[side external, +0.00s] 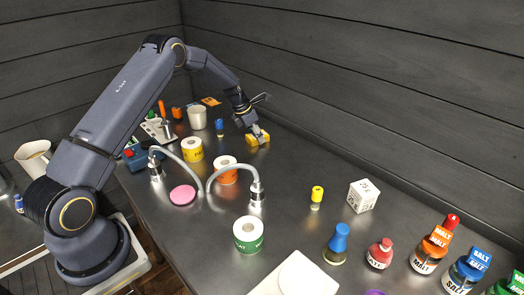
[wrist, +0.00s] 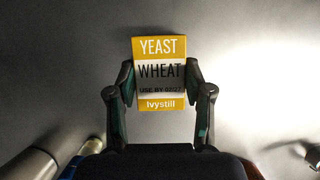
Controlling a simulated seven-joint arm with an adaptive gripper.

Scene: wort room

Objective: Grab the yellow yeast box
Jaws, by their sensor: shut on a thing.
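The yellow yeast box (wrist: 160,46) is yellow and white with the words YEAST and WHEAT, and it sits between my fingers in the wrist view. My gripper (wrist: 158,82) is shut on its two sides. In the side external view the yellow yeast box (side external: 263,139) is at the far part of the metal bench, close to the wall, with my gripper (side external: 253,128) over it. The fingers partly hide the box there. I cannot tell whether the box still touches the bench.
A blue-capped vial (side external: 220,126) and a white cup (side external: 197,117) stand left of my gripper. Yellow (side external: 192,149) and orange (side external: 227,169) labelled rolls stand nearer. A white cube (side external: 361,196) and several bottles stand at the right. The dark wall (side external: 370,80) runs close behind the box.

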